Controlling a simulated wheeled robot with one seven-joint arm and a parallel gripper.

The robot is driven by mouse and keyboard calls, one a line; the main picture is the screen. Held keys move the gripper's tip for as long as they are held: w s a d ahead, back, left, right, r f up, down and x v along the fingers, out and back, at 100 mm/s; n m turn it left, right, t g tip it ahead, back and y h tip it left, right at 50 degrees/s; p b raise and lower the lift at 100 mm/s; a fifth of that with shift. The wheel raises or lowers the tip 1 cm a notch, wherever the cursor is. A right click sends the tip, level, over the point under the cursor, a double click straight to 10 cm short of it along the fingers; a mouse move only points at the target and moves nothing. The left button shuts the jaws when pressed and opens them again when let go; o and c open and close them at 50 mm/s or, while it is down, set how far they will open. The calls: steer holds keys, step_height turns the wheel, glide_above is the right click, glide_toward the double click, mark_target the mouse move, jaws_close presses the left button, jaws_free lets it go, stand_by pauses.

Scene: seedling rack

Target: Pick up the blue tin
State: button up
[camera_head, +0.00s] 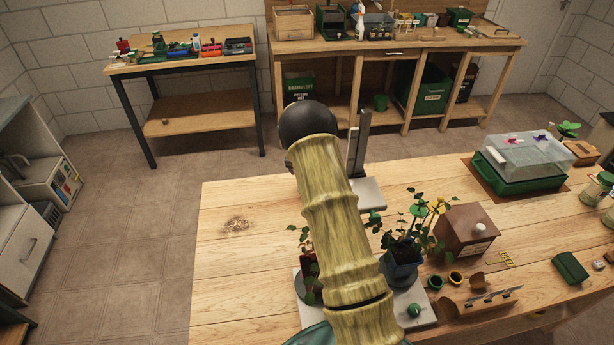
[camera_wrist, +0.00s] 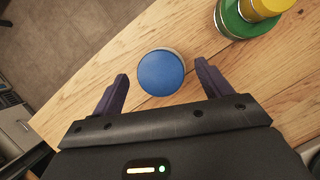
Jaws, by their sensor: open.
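The blue tin (camera_wrist: 161,74) shows in the wrist view as a round blue lid with a thin pale side at its edge. It stands on the wooden table (camera_wrist: 75,105) near an edge. My gripper (camera_wrist: 161,70) is open, with one dark finger to the left of the tin and one to the right. A gap shows between the tin and each finger. I cannot tell how far the fingertips are above the table. In the head view I cannot make out the blue tin or my gripper; my sleeved arm covers part of the table.
A green tin (camera_wrist: 231,22) and a yellow one (camera_wrist: 265,7) are at the upper right in the wrist view. In the head view, potted plants (camera_head: 405,262), a brown box (camera_head: 466,235) and a clear-lidded green tray (camera_head: 520,182) stand right of my arm. The table's left part is mostly clear.

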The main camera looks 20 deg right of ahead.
steer(key=shift+x, duration=1.05)
steer(key=shift+c, duration=0.2)
steer(key=c, duration=1.1)
